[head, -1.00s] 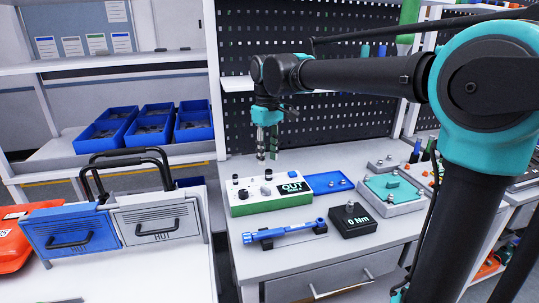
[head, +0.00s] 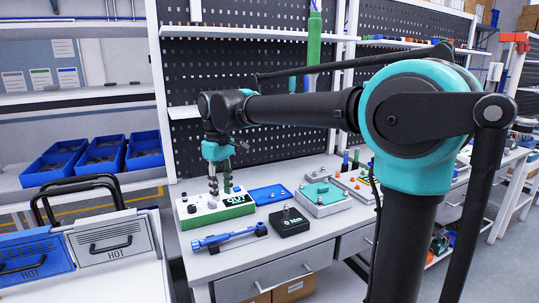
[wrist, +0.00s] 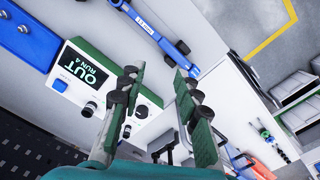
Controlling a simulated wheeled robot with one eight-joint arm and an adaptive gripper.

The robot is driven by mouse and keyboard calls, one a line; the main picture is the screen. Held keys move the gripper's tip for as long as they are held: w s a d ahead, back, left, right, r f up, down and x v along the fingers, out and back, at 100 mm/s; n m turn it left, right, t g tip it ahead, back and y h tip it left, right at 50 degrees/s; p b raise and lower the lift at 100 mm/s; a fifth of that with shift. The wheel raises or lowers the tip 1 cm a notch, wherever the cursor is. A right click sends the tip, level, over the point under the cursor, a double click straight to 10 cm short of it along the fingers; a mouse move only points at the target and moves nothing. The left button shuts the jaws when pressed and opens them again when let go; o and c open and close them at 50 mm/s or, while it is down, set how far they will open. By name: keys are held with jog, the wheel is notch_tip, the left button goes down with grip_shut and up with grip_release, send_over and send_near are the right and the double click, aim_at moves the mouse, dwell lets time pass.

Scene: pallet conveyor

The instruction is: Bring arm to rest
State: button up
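My arm reaches left across the head view, its upper link roughly level and its wrist hanging down. My gripper (head: 221,190) points down over the white-and-green control box (head: 215,208) marked OUT. In the wrist view my gripper (wrist: 158,78) has its two green fingers with dark pads spread apart, with nothing between them. The control box (wrist: 92,66) shows there behind the left finger, with its dark knobs and OUT screen. I cannot tell how far the fingertips are above it.
A blue torque wrench (head: 229,237), a black 0 Nm block (head: 289,221), a blue tray (head: 270,194) and a grey-and-teal fixture (head: 323,197) lie on the bench. Blue (head: 33,259) and grey (head: 110,243) HOT cases stand at left. A pegboard (head: 250,95) rises behind the bench.

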jog(key=d+f+m, duration=0.2)
jog(key=d+f, duration=0.2)
jog(key=d, duration=0.2)
jog(key=s+d+f+m+t, duration=0.1)
jog(key=d+f+m, duration=0.1)
jog(key=d+f, duration=0.3)
jog(key=s+d+f+m+t, duration=0.1)
jog(key=d+f, duration=0.3)
jog(key=d, duration=0.5)
jog(key=shift+d+f+m+y, duration=0.25)
jog(key=shift+m+y, duration=0.15)
jog(key=shift+m, duration=0.1)
jog(key=s+d+f+m+t, duration=0.2)
jog(key=s+d+f+m, duration=0.3)
jog(key=s+d+f, duration=0.6)
jog(key=shift+s+d+f+h, duration=0.2)
jog(key=shift+d+f+h, duration=0.25)
jog(key=shift+d, duration=0.55)
jog(key=shift+o, duration=0.6)
